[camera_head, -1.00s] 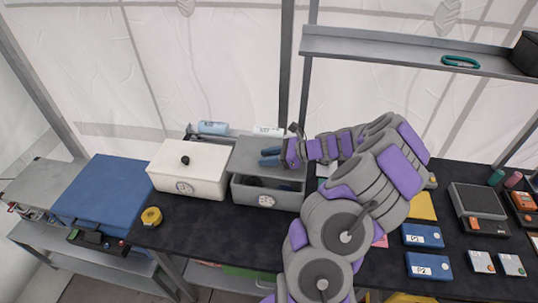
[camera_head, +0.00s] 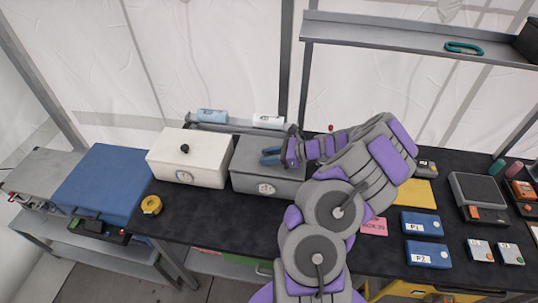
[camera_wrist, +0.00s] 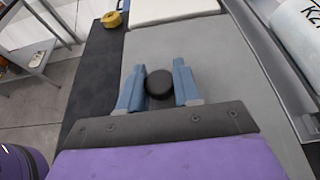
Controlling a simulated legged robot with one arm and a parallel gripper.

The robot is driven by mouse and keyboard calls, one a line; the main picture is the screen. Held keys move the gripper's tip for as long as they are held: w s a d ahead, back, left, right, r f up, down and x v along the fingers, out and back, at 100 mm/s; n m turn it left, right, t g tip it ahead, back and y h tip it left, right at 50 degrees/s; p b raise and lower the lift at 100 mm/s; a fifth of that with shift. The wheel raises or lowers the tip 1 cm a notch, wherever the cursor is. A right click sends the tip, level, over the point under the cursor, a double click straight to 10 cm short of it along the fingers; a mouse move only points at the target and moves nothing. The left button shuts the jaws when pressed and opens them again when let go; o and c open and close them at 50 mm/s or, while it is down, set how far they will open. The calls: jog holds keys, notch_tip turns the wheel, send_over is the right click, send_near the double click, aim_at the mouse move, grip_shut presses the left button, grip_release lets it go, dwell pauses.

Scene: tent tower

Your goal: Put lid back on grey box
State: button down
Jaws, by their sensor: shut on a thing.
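The grey box (camera_head: 266,186) stands on the black table, right of the white box. Its flat grey lid (camera_head: 250,155) lies over the top of the box, and no opening shows in the head view. The lid fills the middle of the wrist view (camera_wrist: 215,60). My gripper (camera_head: 271,155) comes in from the right, just above the lid. In the wrist view its two blue fingers (camera_wrist: 160,88) are on either side of the lid's round black knob (camera_wrist: 159,84) and are shut on it.
The white lidded box (camera_head: 188,158) stands close on the left. A yellow tape roll (camera_head: 151,205) lies at the table's front left. Bottles (camera_head: 268,121) lie behind the boxes. Blue cases (camera_head: 422,224) are to the right. A shelf (camera_head: 400,35) hangs above right.

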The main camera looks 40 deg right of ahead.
jog(key=shift+f, duration=0.5)
dwell(0.9)
jog(key=c, duration=0.7)
grip_release()
jog(key=shift+d, duration=0.1)
jog(key=p+v, duration=0.2)
jog(key=v, duration=1.5)
jog(key=shift+d, duration=0.1)
